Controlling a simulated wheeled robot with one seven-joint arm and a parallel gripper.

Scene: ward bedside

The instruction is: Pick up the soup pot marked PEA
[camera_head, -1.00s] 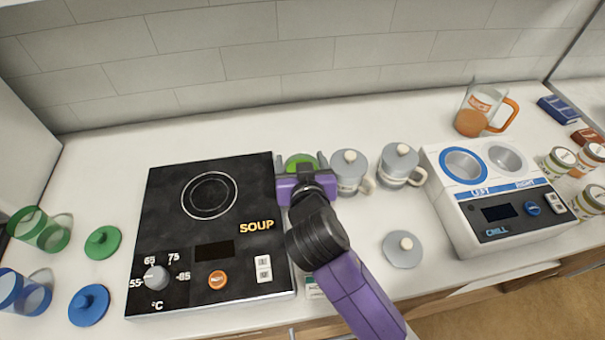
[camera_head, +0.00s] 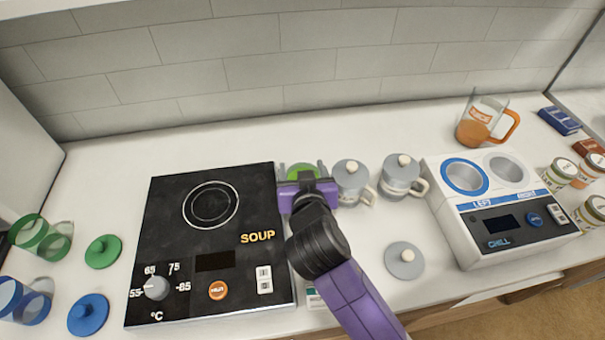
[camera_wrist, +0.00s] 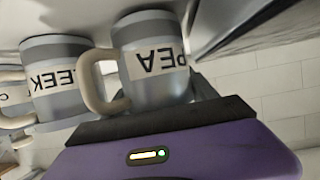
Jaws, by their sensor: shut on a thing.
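The soup pot marked PEA (camera_wrist: 150,65) is a grey, clear-walled pot with a beige handle, upside down in the wrist view, where the camera looks inverted. In the head view only its green top (camera_head: 302,172) shows, behind my purple gripper. My gripper (camera_head: 302,178) is shut on this pot, at the right edge of the hob. The pot's lower part is hidden by my arm in the head view. Beside it stands a pot marked LEEK (camera_wrist: 58,80), lidded in the head view (camera_head: 351,180).
The black SOUP hob (camera_head: 175,235) lies left of my gripper. Another lidded grey pot (camera_head: 401,178) and the chiller (camera_head: 500,235) stand to the right. A loose grey lid (camera_head: 400,266) lies in front. The counter behind the pots is clear.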

